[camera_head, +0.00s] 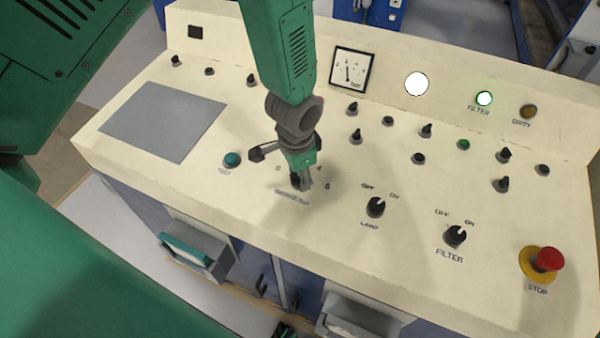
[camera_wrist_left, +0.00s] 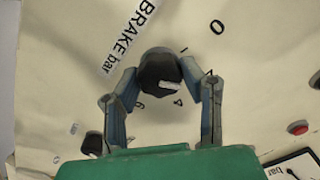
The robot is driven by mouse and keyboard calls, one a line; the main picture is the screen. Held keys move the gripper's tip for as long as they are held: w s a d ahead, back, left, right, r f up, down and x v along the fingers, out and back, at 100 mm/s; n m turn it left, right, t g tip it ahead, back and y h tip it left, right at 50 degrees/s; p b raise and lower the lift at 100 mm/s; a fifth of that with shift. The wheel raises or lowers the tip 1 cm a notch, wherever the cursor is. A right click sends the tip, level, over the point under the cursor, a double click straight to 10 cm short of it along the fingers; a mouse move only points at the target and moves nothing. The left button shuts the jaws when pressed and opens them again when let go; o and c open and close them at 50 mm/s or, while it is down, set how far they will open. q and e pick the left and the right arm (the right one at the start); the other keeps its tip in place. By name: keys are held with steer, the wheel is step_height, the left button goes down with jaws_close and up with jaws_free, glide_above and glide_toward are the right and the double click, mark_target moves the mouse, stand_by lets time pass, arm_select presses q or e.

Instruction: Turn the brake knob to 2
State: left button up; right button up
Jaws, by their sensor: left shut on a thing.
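The brake knob (camera_wrist_left: 157,68) is black with a white mark, beside the "BRAKE bar" label (camera_wrist_left: 130,38) in the left wrist view. Its white mark is on the side toward the numeral 4 (camera_wrist_left: 177,101); the 0 (camera_wrist_left: 217,27) and 6 (camera_wrist_left: 138,105) also show. I cannot make out the 2. My left gripper (camera_wrist_left: 160,80) is shut on the knob, one finger on each side. In the head view my left gripper (camera_head: 302,180) reaches down onto the panel and mostly hides the knob.
The cream control panel (camera_head: 330,225) carries the lamp switch (camera_head: 375,207), filter switch (camera_head: 455,236) and red stop button (camera_head: 550,259) to the right. A green button (camera_head: 232,159) is left of the gripper.

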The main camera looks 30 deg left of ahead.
mark_target(298, 178)
arm_select(q)
steer(key=shift+w, duration=0.1)
steer(key=o, duration=1.1)
steer(key=shift+o, duration=0.2)
steer(key=shift+r, duration=0.15)
step_height(298, 178, up, 12)
steer(key=s, duration=0.1)
steer(key=shift+f, duration=0.25)
